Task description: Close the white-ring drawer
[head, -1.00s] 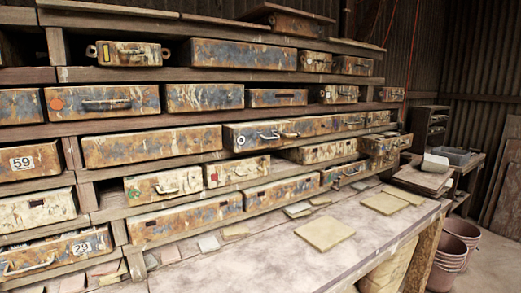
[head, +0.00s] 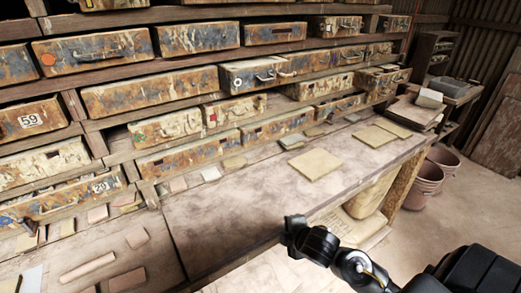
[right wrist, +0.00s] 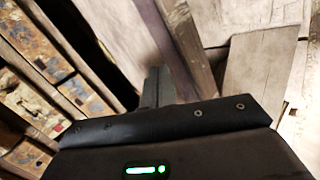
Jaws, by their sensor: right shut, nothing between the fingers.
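The white-ring drawer (head: 247,81) is in the middle row of the rack in the head view. Its front is rusty and dark blue, with a small white ring at its left and a metal handle (head: 266,77) right of the ring. It appears to stand out past the long drawer to its left; how far is hard to tell. My right gripper (head: 292,224) is shut and empty over the front edge of the bench, well below and apart from the drawer. Its fingers (right wrist: 157,87) also show shut in the right wrist view. My left gripper is out of view.
The bench top (head: 225,215) below the rack is mostly clear, with a flat tan tile (head: 316,165) and several small tiles lying on it. Another drawer (head: 385,78) juts out at the right end. Pink buckets (head: 428,180) stand on the floor at right.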

